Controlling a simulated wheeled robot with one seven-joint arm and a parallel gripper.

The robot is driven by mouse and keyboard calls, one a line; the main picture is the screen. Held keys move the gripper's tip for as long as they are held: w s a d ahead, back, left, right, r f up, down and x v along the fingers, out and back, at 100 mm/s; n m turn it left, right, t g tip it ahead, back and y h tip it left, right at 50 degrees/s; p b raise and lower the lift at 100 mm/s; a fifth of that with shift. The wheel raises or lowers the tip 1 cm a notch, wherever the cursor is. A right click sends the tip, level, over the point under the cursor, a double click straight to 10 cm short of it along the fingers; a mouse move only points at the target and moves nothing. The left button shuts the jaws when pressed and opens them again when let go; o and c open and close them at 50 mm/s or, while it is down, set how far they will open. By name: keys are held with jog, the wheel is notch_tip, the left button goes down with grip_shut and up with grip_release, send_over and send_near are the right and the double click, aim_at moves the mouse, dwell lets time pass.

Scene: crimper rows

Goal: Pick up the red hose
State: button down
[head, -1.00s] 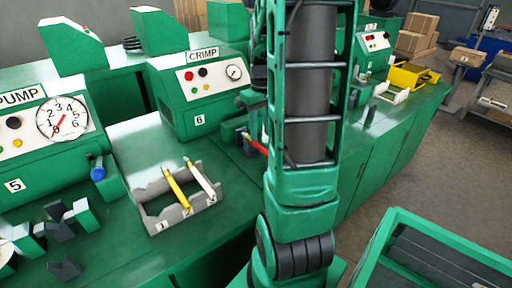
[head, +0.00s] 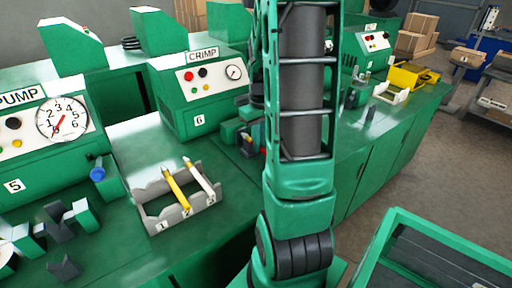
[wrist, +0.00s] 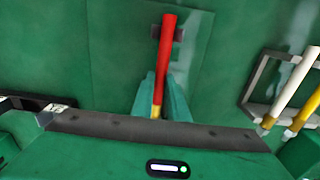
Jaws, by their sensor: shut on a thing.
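The red hose (wrist: 166,55) is a straight red rod with a yellow end, seen in the wrist view. My gripper (wrist: 160,98) is shut on it near the yellow end, with a green finger on either side. The hose points away from my wrist, over the green counter. A dark block shows behind its far end; I cannot tell whether they touch. In the head view my arm hides most of the hose and of my gripper, leaving only a small red patch beside the arm.
A grey rack (head: 148,212) with numbered slots holds a yellow hose (head: 175,190) and a white hose (head: 200,180). The crimp machine (head: 197,92) stands behind my arm's left side. The pump machine (head: 45,135) is at left.

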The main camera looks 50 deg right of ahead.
notch_tip(320, 180, up, 4)
jog(key=shift+r, duration=0.25)
jog(key=w+a+r, duration=0.1)
jog(key=a+r, duration=0.5)
jog(key=a, duration=0.5)
jog(key=shift+w+a+r, duration=0.25)
jog(key=shift+a, duration=0.05)
jog(key=shift+s, duration=0.1)
